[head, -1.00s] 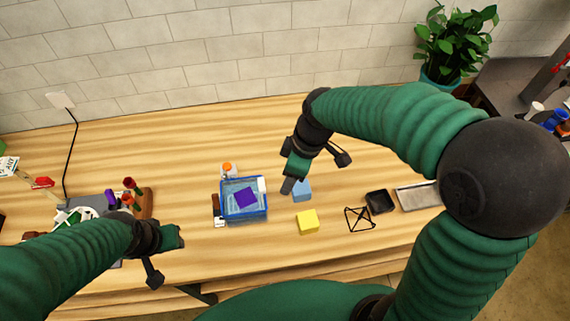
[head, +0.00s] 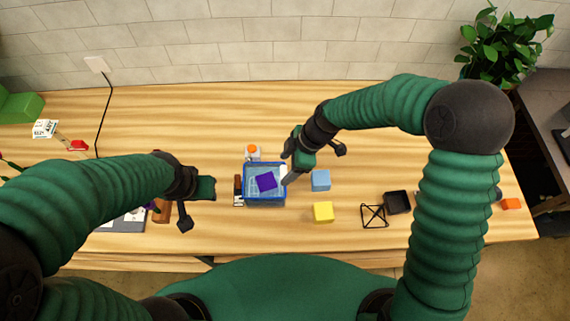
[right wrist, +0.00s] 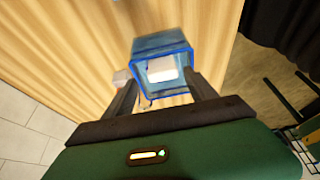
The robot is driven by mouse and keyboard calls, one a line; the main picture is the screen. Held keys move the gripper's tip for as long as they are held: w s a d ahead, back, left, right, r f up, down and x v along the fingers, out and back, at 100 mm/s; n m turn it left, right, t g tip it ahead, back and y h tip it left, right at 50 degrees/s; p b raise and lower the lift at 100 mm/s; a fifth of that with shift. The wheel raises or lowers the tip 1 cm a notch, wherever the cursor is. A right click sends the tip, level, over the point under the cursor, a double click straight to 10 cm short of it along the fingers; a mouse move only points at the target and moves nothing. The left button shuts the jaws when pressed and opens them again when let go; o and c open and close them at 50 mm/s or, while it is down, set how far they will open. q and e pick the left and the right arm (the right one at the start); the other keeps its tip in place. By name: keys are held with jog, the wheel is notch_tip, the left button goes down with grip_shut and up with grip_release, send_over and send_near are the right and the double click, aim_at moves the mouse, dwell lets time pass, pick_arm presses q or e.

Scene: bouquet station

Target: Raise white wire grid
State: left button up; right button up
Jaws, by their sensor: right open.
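A blue-rimmed bin (head: 249,202) stands mid-table, with a purple piece (head: 266,181) inside and a pale grid-like pattern behind it. A small white piece (head: 283,170) shows at the bin's right side; in the right wrist view a white block (right wrist: 161,75) shows at the bin (right wrist: 160,42). I cannot tell whether this belongs to the white wire grid. My right gripper (head: 289,178) is at the bin's right rim, pointing down; in the right wrist view its open fingers (right wrist: 160,92) straddle the white block. My left gripper (head: 207,188) hangs left of the bin; its jaws are unclear.
A blue cube (head: 321,180) and a yellow cube (head: 323,212) lie right of the bin. A black wire frame (head: 374,217) and a black tray (head: 398,202) stand further right. A white bottle with an orange cap (head: 253,151) is behind the bin. The back table is mostly clear.

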jog(key=shift+s+a+f, duration=0.1)
jog(key=shift+s+f, duration=0.25)
jog(key=shift+f, duration=0.25)
jog(key=shift+w, duration=0.1)
jog(key=shift+c, duration=0.3)
jog(key=shift+w+a, duration=0.1)
jog(key=shift+a, duration=0.1)
jog(key=c, duration=0.5)
grip_shut()
